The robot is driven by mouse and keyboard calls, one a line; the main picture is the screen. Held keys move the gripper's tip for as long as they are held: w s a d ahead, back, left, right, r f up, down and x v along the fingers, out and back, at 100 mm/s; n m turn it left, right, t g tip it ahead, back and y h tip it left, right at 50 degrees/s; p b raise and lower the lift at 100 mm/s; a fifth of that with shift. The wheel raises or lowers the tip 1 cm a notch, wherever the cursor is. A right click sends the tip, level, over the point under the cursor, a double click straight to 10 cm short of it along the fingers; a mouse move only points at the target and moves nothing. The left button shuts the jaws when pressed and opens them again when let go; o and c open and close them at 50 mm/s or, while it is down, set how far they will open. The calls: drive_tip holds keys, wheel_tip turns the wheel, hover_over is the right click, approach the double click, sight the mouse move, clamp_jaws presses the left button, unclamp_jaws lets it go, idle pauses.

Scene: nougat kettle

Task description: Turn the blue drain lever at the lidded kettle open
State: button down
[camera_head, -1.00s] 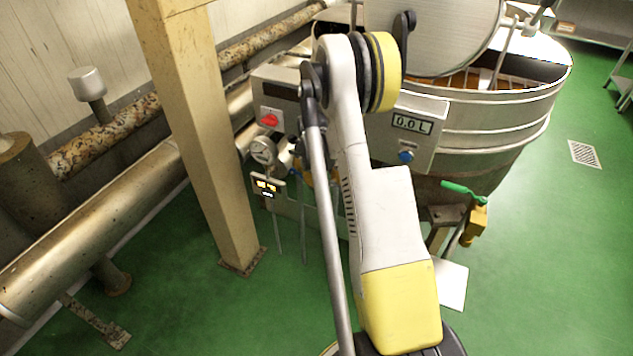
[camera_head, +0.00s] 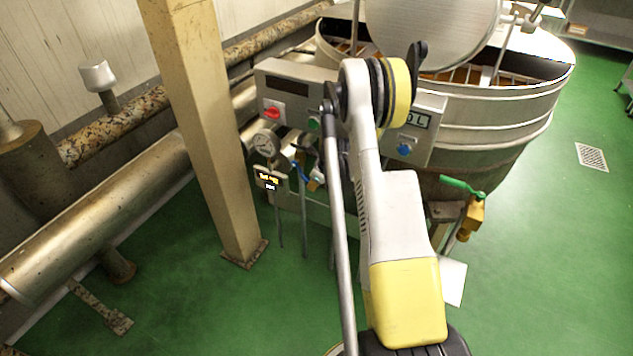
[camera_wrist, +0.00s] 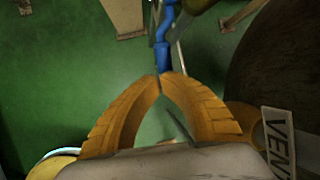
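The large steel kettle (camera_head: 490,125) stands at the upper right of the head view, with a round lid (camera_head: 430,30) raised over it. A small blue lever (camera_head: 304,170) shows by the pipes left of my arm, beside an orange-yellow fitting. In the wrist view a blue lever (camera_wrist: 162,48) hangs right at the tips of my gripper (camera_wrist: 161,77). Its two orange fingers are closed tip to tip. I cannot tell whether the tips touch or pinch the lever.
A green lever (camera_head: 462,187) on a brass valve (camera_head: 470,218) is at the kettle's lower front. A control box (camera_head: 290,95) with a red switch and a gauge (camera_head: 266,143) are near the blue lever. A beige post (camera_head: 205,130) stands left. Green floor is open at right.

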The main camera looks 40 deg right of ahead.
drive_tip(key=w+a+f, duration=0.2)
drive_tip(key=w+f, duration=0.4)
drive_tip(key=shift+w+a, duration=0.15)
drive_tip(key=shift+a, duration=0.1)
idle(0.4)
drive_tip(key=shift+w, duration=0.1)
idle(0.4)
drive_tip(key=s+d+p, duration=0.2)
drive_tip(key=s+p, duration=0.1)
drive_tip(key=s, duration=1.1)
drive_tip(key=shift+d, duration=0.35)
